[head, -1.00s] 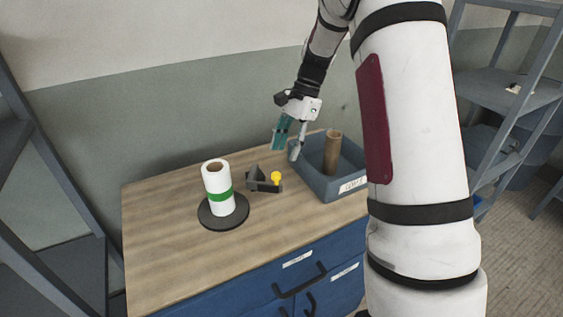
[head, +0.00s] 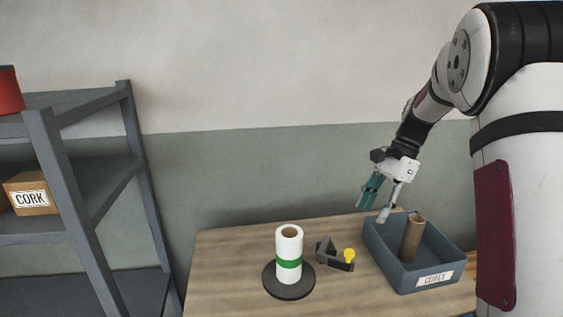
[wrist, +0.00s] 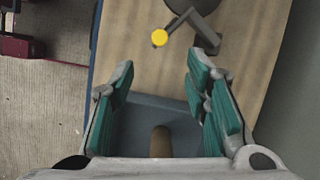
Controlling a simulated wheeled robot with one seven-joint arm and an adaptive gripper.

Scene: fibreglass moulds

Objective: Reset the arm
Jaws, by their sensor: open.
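My gripper (head: 377,203) is open and empty in the head view, its teal-padded fingers pointing down above the back left of a grey-blue bin (head: 436,284). In the wrist view the two fingers of my gripper (wrist: 165,90) are spread apart. The bin (wrist: 160,104) and the brown cardboard tube (wrist: 161,143) show between and below them. The same tube (head: 412,238) stands leaning a little inside the bin in the head view.
A white roll with a green band (head: 289,252) stands on a dark round base (head: 289,287). A small grey tool with a yellow knob (head: 348,257) lies beside it on the wooden worktop (head: 225,265).

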